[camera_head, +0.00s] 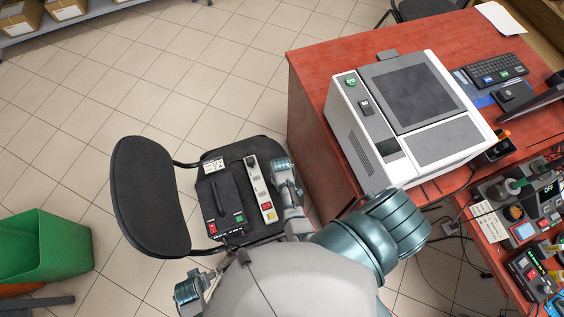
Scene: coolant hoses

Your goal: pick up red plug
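I cannot pick out a red plug for certain. A small red part (212,228) shows at the front left corner of a black box (222,199) on the chair seat. A pale power strip (260,189) lies beside the box, with a red spot and a yellow spot near its close end. My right arm reaches to the right side of the strip. Its end (284,168) is small, and its fingers cannot be made out. A teal and grey part of mine shows at the lower left, with no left gripper fingers visible.
A black chair (150,196) stands on the tiled floor. A red-brown desk (325,55) on the right holds a white machine (350,115), a keyboard (495,69) and several devices. A green bin (45,247) is at the left.

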